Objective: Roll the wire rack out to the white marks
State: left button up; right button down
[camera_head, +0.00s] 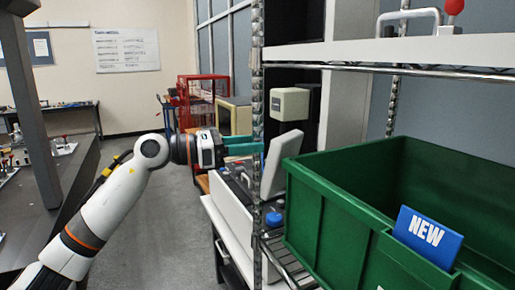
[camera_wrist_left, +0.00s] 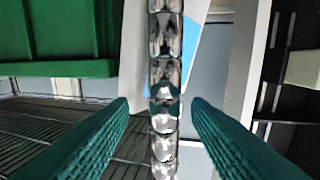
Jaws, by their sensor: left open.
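The wire rack fills the right of the head view, with a chrome post (camera_head: 257,130) and an upper shelf (camera_head: 440,70). My left gripper (camera_head: 258,145) reaches in from the left at that post. In the left wrist view the post (camera_wrist_left: 166,80) stands upright between the two open teal fingers (camera_wrist_left: 160,108), with a gap on each side. A green bin (camera_head: 340,215) with a blue NEW card (camera_head: 427,237) sits on the rack's lower wire shelf (camera_head: 285,258). My right gripper is not in view. I see no white marks on the floor.
Behind the rack stand a white bench (camera_head: 232,225) with a grey device (camera_head: 284,160), and a red wire cage (camera_head: 203,95). A dark table (camera_head: 75,180) is on the left. Grey floor (camera_head: 165,225) lies open between them.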

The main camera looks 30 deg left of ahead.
pick_arm(q)
jog(key=b+v, duration=0.4)
jog(key=v, duration=0.5)
jog(key=shift+s+a, duration=0.2)
jog(key=shift+s, duration=0.1)
jog(key=shift+r, duration=0.1)
